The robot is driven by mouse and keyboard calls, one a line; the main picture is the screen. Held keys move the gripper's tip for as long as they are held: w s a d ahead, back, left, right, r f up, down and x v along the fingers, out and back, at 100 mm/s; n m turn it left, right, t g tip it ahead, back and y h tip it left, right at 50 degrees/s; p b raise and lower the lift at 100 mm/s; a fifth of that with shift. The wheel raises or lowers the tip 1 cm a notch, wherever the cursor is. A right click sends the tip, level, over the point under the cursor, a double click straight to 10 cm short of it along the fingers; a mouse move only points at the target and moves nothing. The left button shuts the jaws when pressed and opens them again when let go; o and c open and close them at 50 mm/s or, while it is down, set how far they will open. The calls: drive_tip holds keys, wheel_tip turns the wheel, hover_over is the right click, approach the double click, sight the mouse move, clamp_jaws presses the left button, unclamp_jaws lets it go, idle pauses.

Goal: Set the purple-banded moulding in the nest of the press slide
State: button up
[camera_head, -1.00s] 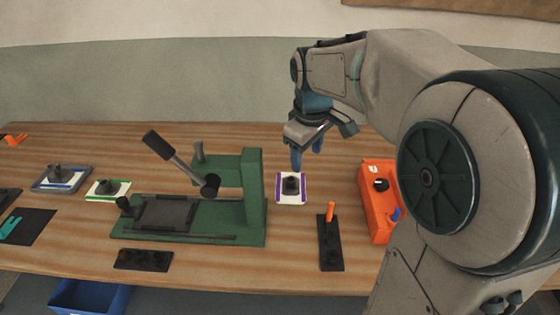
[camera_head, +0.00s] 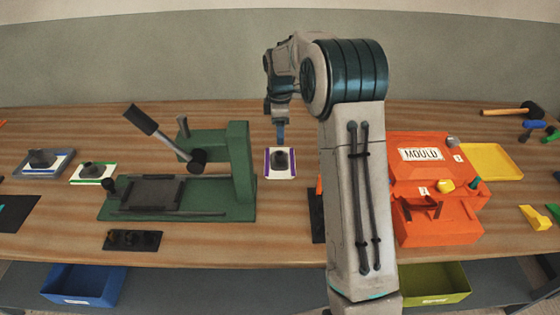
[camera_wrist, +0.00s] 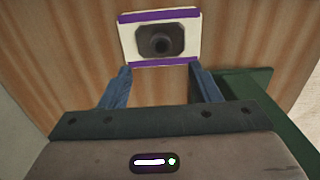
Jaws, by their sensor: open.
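The purple-banded moulding (camera_head: 291,164) is a white plate with purple edges and a dark raised knob. It lies on the bench just right of the green press (camera_head: 240,165). In the wrist view the moulding (camera_wrist: 184,50) lies just beyond the fingertips. My gripper (camera_head: 279,140) points down above the back of the moulding; in the wrist view my gripper (camera_wrist: 160,76) has its blue fingers apart with nothing between them. The press slide (camera_head: 150,192) is a dark tray with a recess at the press's left; it looks empty. The press lever leans up to the left.
A green-banded moulding (camera_head: 78,180) and a blue-banded one in a grey tray (camera_head: 20,172) lie left of the press. An orange mould machine (camera_head: 430,225) stands right of my arm. A black plate (camera_head: 132,241) lies in front of the press. My arm hides part of the bench.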

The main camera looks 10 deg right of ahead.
sight(280, 158)
wheel_tip(280, 158, down, 8)
drive_tip(key=shift+a+f+p, duration=0.1)
drive_tip(key=shift+f+p, duration=0.1)
drive_tip(key=shift+p, duration=0.6)
clamp_jaws()
